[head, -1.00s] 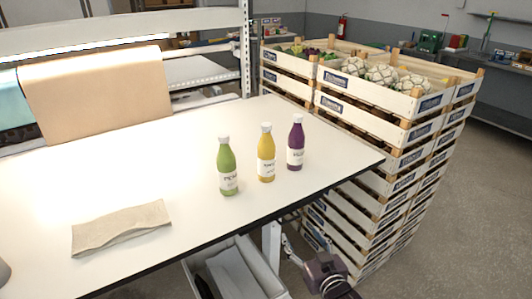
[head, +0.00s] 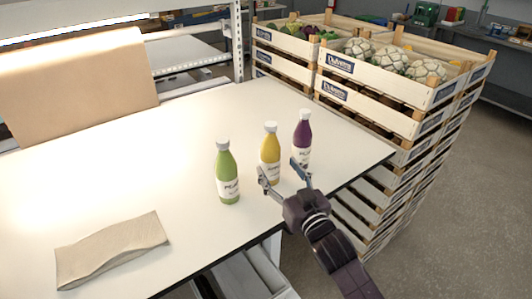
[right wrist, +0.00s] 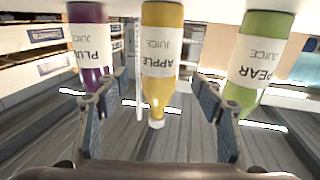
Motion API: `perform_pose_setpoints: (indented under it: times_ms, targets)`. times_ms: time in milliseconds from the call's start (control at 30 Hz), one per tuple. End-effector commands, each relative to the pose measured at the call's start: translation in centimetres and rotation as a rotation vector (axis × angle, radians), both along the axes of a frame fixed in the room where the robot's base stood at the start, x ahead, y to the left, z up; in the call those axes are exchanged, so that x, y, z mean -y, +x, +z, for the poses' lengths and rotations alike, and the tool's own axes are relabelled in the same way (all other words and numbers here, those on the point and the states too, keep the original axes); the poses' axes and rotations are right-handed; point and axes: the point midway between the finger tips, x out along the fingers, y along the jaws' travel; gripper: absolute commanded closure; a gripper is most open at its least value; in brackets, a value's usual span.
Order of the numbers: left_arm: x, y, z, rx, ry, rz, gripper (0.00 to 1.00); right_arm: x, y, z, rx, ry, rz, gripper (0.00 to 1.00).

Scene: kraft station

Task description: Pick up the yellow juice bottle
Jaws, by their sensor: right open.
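The yellow juice bottle (head: 270,142) stands upright on the white table, between a green bottle (head: 224,160) and a purple bottle (head: 304,128). My right gripper (head: 282,176) is open at the near side of the yellow bottle, with its fingers toward it and partly overlapping its lower part. The right wrist view is upside down. There the yellow bottle (right wrist: 160,85), labelled apple juice, shows between my two open fingers. I cannot tell whether a finger touches it. My left gripper is out of view.
The green bottle (right wrist: 255,60) and purple bottle (right wrist: 88,55) stand close on either side. A folded beige paper bag (head: 112,250) lies front left on the table (head: 150,180). Stacked wooden crates (head: 385,88) of produce stand beyond the table's right edge. A grey bin is below the front edge.

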Motion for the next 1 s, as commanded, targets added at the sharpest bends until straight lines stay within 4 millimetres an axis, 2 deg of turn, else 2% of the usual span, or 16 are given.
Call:
perform_pose_setpoints:
  times_ms: [367,600,767,900,1000]
  targets:
    - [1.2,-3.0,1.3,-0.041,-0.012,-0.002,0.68,-1.4,3.3,0.5,-0.002,0.001,0.001,0.38]
    - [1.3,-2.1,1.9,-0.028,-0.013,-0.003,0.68,-2.4,5.6,0.3,-0.001,0.001,0.001,0.38]
    - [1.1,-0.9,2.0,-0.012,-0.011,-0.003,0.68,-2.5,6.0,0.2,-0.001,0.001,0.002,0.38]
    - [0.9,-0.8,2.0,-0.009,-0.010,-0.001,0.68,-2.5,5.9,0.2,-0.001,0.001,0.002,0.38]
    - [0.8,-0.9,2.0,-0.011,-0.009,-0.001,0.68,-2.5,5.9,0.2,-0.001,0.001,0.002,0.47]
